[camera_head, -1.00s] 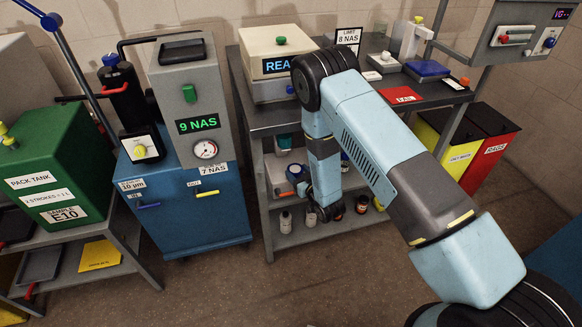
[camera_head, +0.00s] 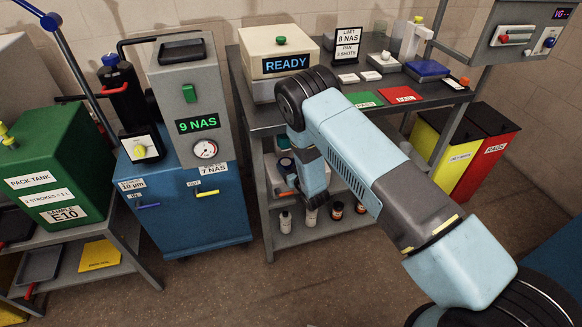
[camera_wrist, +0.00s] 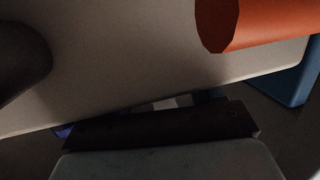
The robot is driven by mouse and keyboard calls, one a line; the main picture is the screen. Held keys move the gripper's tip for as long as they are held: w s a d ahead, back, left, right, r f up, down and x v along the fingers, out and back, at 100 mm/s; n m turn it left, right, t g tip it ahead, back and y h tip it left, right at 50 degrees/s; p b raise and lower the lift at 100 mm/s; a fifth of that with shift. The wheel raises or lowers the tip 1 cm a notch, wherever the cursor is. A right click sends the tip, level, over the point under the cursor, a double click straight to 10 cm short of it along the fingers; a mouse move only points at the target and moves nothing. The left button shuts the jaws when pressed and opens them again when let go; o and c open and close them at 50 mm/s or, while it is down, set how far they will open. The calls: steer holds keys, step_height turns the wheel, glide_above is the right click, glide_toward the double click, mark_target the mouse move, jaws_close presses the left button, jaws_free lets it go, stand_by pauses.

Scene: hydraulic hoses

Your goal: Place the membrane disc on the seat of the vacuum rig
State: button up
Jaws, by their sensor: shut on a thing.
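My gripper (camera_head: 314,192) hangs at the front of the shelf rack, mostly hidden behind my forearm in the head view. In the wrist view a dark bar (camera_wrist: 155,128) and a grey block at the bottom look like parts of it. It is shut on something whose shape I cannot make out. I cannot pick out the membrane disc in either view. An orange cylinder (camera_wrist: 265,22) is close in the wrist view.
The rack's top (camera_head: 440,98) holds a READY box (camera_head: 280,62), a green pad (camera_head: 362,100) and a red pad (camera_head: 401,95). Several small bottles (camera_head: 311,216) stand on the lower shelf. A blue cabinet (camera_head: 195,215) stands to the left, with bare floor in front.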

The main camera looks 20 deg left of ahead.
steer(key=o, duration=1)
steer(key=shift+r, duration=0.1)
steer(key=v, duration=1.2)
